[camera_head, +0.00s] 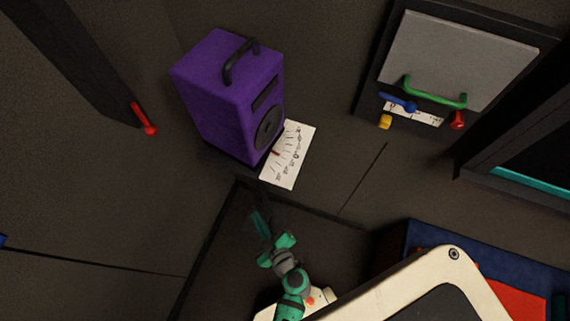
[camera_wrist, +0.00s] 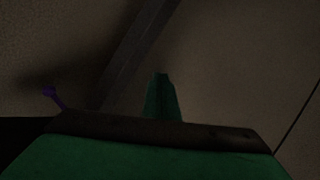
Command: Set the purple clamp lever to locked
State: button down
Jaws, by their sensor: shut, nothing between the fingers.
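A small purple lever (camera_wrist: 53,97) with a rounded knob shows at the left edge of the wrist view, partly hidden behind my gripper's body. It tilts up and to the left; I cannot tell whether this is locked. I cannot make it out in the head view. My gripper (camera_wrist: 160,78) is shut and empty, its fingers pointing away from the wrist camera, to the right of the purple lever and apart from it. In the head view my gripper (camera_head: 258,222) is dark and small, over the dark floor panel below the purple box.
A purple box (camera_head: 215,95) with a black handle and dial stands beside a white scale card (camera_head: 291,160). A red lever (camera_head: 145,118) is at left. At upper right, a grey panel (camera_head: 450,55) has a green handle (camera_head: 435,97), blue lever (camera_head: 397,103), and yellow and red knobs.

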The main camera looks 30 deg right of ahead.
jog(key=s+a+r+m+g+h, duration=0.25)
jog(key=s+m, duration=0.25)
jog(key=s, duration=0.7)
jog(key=s+a+r+t, duration=0.1)
jog(key=s+r+t, duration=0.1)
jog(key=r, duration=0.7)
jog(key=s+r+m+t+y, duration=0.1)
jog(key=s+r+t, duration=0.1)
jog(key=r, duration=0.7)
jog(key=shift+a, duration=0.4)
jog(key=shift+a, duration=0.1)
